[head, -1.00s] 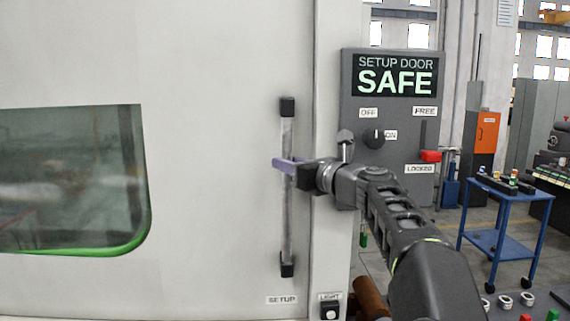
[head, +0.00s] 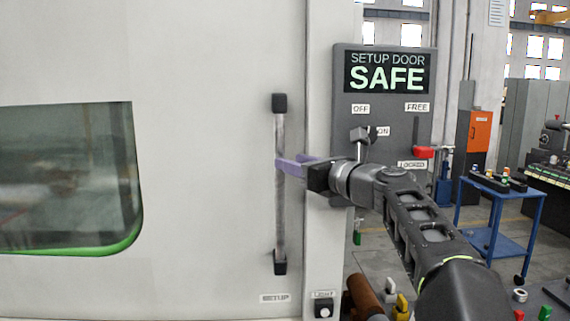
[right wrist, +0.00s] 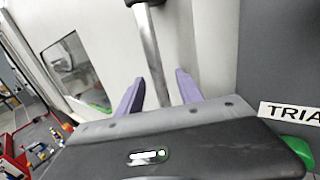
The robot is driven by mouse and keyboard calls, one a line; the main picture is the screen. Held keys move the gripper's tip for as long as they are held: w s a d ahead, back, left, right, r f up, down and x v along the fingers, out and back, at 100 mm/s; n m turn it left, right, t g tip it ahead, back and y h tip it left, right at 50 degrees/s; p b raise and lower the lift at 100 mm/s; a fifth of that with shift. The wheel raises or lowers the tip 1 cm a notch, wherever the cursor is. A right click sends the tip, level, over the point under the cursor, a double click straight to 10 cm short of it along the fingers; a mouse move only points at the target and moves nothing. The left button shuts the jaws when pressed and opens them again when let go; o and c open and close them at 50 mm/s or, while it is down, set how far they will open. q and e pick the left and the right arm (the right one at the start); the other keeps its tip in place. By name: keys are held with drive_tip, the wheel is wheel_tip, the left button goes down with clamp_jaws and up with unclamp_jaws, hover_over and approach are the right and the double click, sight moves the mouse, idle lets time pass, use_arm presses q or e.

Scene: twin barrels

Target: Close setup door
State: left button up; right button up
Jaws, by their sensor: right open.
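The setup door (head: 210,60) is a pale panel with a dark window. Its right edge lies close against the pale frame (head: 320,90), with no clear gap visible. A vertical metal handle (head: 280,220) with black end mounts stands near that edge. My right gripper (head: 292,164) is open at the handle's middle height, and one purple finger crosses in front of the bar. In the right wrist view, the handle bar (right wrist: 150,55) shows between the two spread fingers (right wrist: 158,92); I cannot tell whether either touches it. My left gripper is not in view.
A grey control panel (head: 350,120) reading "SETUP DOOR SAFE" stands right of the door, with a knob and a red lever (head: 424,152). My right arm passes in front of its lower part. A light button (head: 323,308) is below. A blue cart (head: 500,195) stands at right.

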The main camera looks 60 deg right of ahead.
drive_tip(key=v, duration=0.3)
idle(0.7)
